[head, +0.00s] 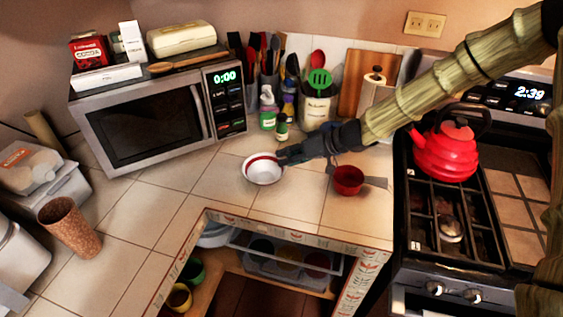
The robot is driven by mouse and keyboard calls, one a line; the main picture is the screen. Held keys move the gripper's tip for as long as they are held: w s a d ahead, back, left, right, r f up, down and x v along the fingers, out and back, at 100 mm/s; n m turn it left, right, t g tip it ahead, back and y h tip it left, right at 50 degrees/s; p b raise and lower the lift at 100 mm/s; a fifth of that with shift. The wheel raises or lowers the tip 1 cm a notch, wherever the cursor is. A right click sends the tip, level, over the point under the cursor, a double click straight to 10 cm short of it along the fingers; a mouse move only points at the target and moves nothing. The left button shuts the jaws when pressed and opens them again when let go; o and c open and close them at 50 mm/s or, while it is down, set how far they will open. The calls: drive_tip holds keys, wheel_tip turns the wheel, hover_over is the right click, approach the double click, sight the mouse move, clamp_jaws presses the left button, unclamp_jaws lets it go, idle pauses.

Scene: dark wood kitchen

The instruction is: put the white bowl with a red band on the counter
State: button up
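The white bowl with a red band (263,175) is at the middle of the tiled counter (213,180), in front of the microwave's right end. It looks about upright; I cannot tell whether it rests on the tiles or is just above them. My gripper (283,156) reaches in from the right, with its dark fingertips at the bowl's right rim. The fingers are small and dark here, so whether they are shut on the rim cannot be made out.
A red pan (348,180) sits right of the bowl. Small bottles (268,108) and a utensil crock (317,108) stand behind. The microwave (150,110) is at back left, a cork-coloured cup (70,226) at left. A red kettle (446,150) is on the stove. Bare tiles lie left of the bowl.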

drive_tip(key=shift+b+v, duration=0.3)
drive_tip(key=shift+v, duration=1.25)
idle(0.4)
